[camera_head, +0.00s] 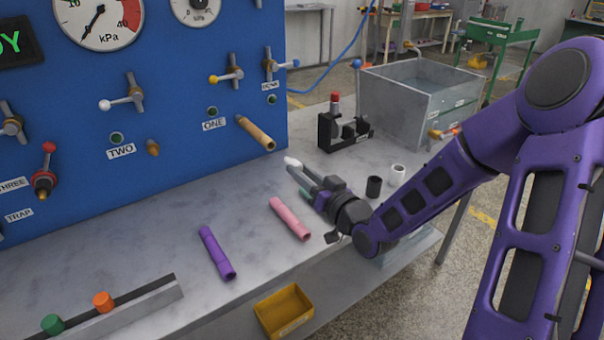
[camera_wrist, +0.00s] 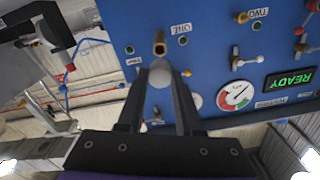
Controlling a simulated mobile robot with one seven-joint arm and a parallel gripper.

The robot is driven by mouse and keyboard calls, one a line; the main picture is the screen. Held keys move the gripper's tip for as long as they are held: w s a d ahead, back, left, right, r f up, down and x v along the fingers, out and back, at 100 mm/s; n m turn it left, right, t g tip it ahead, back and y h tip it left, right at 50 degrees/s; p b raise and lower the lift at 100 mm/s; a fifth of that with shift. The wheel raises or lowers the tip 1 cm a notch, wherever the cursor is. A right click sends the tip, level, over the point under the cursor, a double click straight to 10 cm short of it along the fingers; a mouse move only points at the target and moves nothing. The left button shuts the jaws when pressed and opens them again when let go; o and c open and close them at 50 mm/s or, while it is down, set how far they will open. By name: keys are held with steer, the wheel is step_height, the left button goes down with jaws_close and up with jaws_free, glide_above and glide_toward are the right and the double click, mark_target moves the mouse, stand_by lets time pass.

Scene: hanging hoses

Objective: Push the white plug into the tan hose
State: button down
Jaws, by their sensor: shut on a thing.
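The tan hose (camera_head: 255,133) sticks out of the blue panel beside the label ONE, its free end tilted down and toward the bench's right. In the wrist view the tan hose (camera_wrist: 160,42) shows nearly end-on, just above the plug. My gripper (camera_head: 300,171) is shut on the white plug (camera_head: 291,161), which pokes out past the fingertips. The plug is a short way right of and below the hose's free end, apart from it in the head view. In the wrist view the plug (camera_wrist: 160,73) sits between the two fingertips of my gripper (camera_wrist: 160,84).
A pink hose (camera_head: 290,218) and a purple hose (camera_head: 216,252) lie on the grey bench (camera_head: 150,225). A black cylinder (camera_head: 374,187) and a white ring (camera_head: 397,174) stand near my wrist. A black fixture (camera_head: 343,128) and a metal tank (camera_head: 410,105) stand behind.

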mark_target(288, 158)
steer(key=shift+b+x, duration=0.75)
steer(key=shift+x, duration=2.15)
steer(key=shift+a, duration=0.1)
steer(key=shift+w+a+b, duration=0.2)
steer(key=shift+w+b, duration=0.25)
steer(key=shift+b, duration=0.05)
steer(key=shift+b, duration=0.35)
steer(key=shift+x, duration=1.25)
stand_by(1.8)
steer(key=c, duration=0.5)
jaws_free()
steer(key=shift+a, duration=0.1)
